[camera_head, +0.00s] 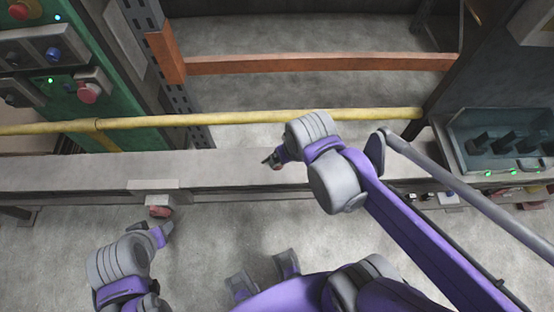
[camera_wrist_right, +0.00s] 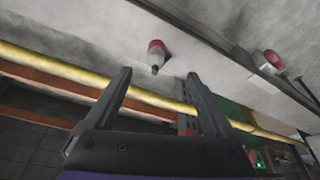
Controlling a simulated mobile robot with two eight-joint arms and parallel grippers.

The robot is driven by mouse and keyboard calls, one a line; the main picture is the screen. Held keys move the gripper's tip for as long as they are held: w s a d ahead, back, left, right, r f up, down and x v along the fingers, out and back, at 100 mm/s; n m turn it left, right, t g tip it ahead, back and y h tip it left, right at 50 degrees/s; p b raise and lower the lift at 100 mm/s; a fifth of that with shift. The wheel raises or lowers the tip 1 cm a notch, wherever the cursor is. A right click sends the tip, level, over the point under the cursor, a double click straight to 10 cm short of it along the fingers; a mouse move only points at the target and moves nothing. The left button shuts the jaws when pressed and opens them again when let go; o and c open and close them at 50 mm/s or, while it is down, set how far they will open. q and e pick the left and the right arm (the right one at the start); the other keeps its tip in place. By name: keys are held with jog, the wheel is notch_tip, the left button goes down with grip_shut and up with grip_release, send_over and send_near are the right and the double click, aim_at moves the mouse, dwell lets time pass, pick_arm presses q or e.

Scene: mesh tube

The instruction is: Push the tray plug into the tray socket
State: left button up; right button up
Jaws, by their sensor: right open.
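A red plug with a pale tip (camera_wrist_right: 157,57) lies on the grey tray ledge, just beyond the fingertips in the right wrist view. My right gripper (camera_wrist_right: 158,78) is open, with nothing between its fingers. In the head view my right gripper (camera_head: 273,160) is over the ledge, largely hidden behind its wrist; a small reddish part shows beside it. A grey box with a red front (camera_head: 158,206), seemingly the tray socket, is on the ledge's front edge at left. A red part there also shows in the right wrist view (camera_wrist_right: 271,63). My left gripper (camera_head: 163,234) is just below that box; its jaw state is unclear.
The long grey tray ledge (camera_head: 80,172) runs across the view. A yellow pipe (camera_head: 240,118) and an orange beam (camera_head: 320,63) lie behind it. A green control panel (camera_head: 80,75) stands at left, and a case with dark connectors (camera_head: 500,140) at right.

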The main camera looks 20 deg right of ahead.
jog(key=w+f+g+b, duration=0.1)
jog(key=w+f, duration=0.1)
jog(key=w, duration=0.1)
jog(key=w+f+g+b, duration=0.1)
jog(key=w, duration=0.1)
jog(key=w+f+g+b, duration=0.1)
jog(key=w+f, duration=0.1)
jog(key=w, duration=0.1)
jog(key=shift+w+d+f+g, duration=0.3)
jog(key=shift+f+b, duration=0.3)
jog(key=shift+f, duration=2.5)
jog(key=shift+s+d+f+b, duration=0.1)
jog(key=shift+f+b, duration=0.2)
jog(key=shift+f, duration=2.3)
